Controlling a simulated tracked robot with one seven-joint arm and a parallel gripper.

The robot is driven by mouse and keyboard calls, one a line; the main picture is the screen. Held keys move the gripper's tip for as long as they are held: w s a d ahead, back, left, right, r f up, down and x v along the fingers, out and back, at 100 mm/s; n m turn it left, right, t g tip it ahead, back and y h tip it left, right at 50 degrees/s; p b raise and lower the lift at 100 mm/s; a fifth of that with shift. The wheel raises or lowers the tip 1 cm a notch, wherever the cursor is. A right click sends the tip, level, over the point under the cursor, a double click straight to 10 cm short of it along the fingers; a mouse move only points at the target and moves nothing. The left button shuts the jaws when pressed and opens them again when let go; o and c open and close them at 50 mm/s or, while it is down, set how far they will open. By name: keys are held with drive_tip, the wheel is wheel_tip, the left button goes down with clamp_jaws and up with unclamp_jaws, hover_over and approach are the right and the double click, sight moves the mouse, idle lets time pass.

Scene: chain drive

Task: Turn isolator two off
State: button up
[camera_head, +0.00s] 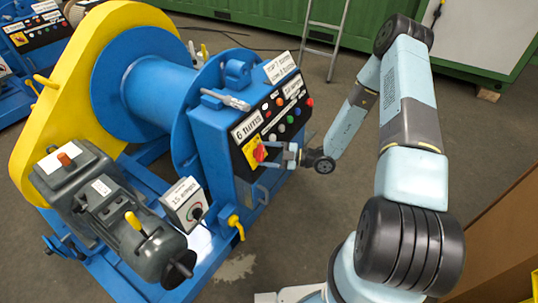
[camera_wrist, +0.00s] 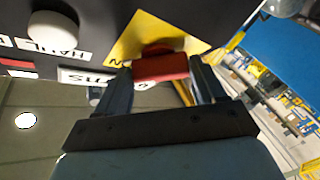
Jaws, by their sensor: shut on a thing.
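A red isolator knob (camera_head: 259,153) sits on a yellow plate (camera_head: 249,148) at the lower left of the black control panel on the blue winch. In the wrist view the red knob (camera_wrist: 160,68) stands out from its yellow plate (camera_wrist: 140,30), with part of a letter marking beside it. My gripper (camera_head: 268,154) reaches the panel from the right. In the wrist view my gripper (camera_wrist: 164,76) has one finger on each side of the knob and is shut on it. The number of this isolator is not readable.
Several coloured buttons (camera_head: 281,128) and white labels lie close by on the panel. A white knob (camera_wrist: 53,30) shows in the wrist view. A grey box with a dial (camera_head: 186,203) stands below left. A similar machine (camera_head: 35,35) is at far left.

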drive_tip(key=shift+s+a+g, duration=0.1)
drive_tip(key=shift+g, duration=0.2)
drive_tip(key=shift+w+a+r+n+g+h, duration=0.1)
drive_tip(key=shift+r+n+g+h, duration=0.35)
drive_tip(key=shift+n+h, duration=1.65)
drive_tip(key=shift+w+a+r+n+g+h, duration=0.1)
drive_tip(key=shift+n+g+h, duration=0.7)
drive_tip(key=shift+n, duration=2.65)
drive_tip(key=shift+a+r+n+g+h, duration=0.15)
drive_tip(key=shift+n+g+h, duration=0.4)
drive_tip(key=shift+n+h, duration=1.6)
drive_tip(key=shift+w+d+r+n+y, duration=0.1)
drive_tip(key=shift+n+y, duration=0.45)
drive_tip(key=shift+n, duration=0.15)
drive_tip(key=o, duration=1)
drive_tip(key=shift+o, duration=0.2)
drive_tip(key=v, duration=1.3)
drive_tip(key=shift+d+r, duration=0.2)
drive_tip(key=shift+d, duration=0.05)
